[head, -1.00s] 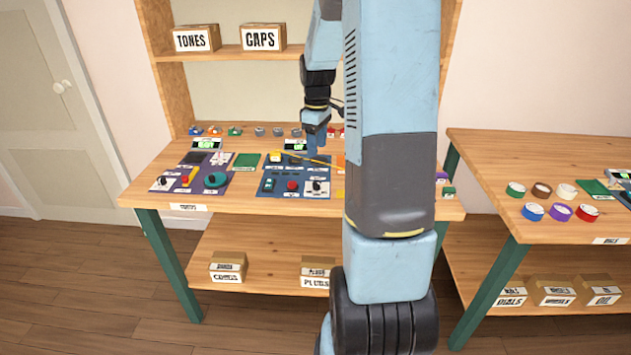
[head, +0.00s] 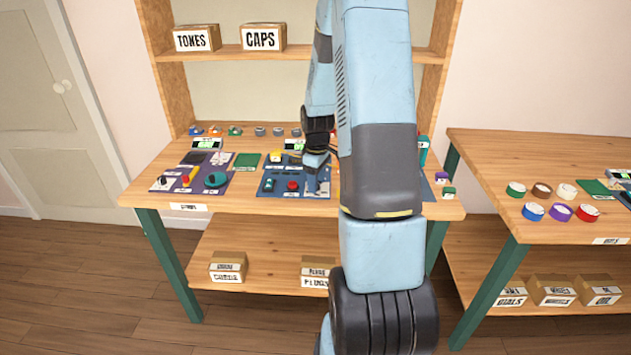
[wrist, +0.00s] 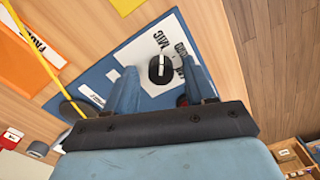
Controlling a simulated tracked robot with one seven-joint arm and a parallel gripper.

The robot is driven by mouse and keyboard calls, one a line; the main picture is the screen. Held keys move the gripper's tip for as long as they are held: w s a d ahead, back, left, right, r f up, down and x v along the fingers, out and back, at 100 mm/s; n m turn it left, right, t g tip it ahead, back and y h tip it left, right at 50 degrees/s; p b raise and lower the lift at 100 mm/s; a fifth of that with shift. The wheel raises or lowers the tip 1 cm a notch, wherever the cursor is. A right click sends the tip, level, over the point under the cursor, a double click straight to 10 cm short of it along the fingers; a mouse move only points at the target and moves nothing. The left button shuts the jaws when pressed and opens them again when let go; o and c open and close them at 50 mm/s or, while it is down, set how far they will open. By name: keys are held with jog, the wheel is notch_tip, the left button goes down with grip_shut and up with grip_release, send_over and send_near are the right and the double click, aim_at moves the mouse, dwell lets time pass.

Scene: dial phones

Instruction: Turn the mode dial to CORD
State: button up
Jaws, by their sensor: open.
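The mode dial (wrist: 161,70) is a round black knob with a white pointer line, on a white plate (wrist: 150,45) of the blue panel (wrist: 85,75). In the wrist view a label reading MIC lies beyond the knob; another beside it is partly covered and hard to read. My gripper (wrist: 159,78) is open, with one blue finger on each side of the knob. I cannot tell whether the fingers touch it. In the head view my gripper (head: 317,178) is low over the right part of the blue panel (head: 275,192) and hides the dial.
A red button (head: 292,185) sits left of my gripper on the same panel. A purple panel (head: 212,188) with a teal dial (head: 215,179) stands further left. A yellow cord (wrist: 42,60) runs near my left finger in the wrist view. A side table (head: 520,165) holds several coloured rolls.

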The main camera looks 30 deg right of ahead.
grip_shut()
dwell(0.6)
jog(key=shift+m, duration=0.3)
jog(key=m, duration=1)
dwell(0.5)
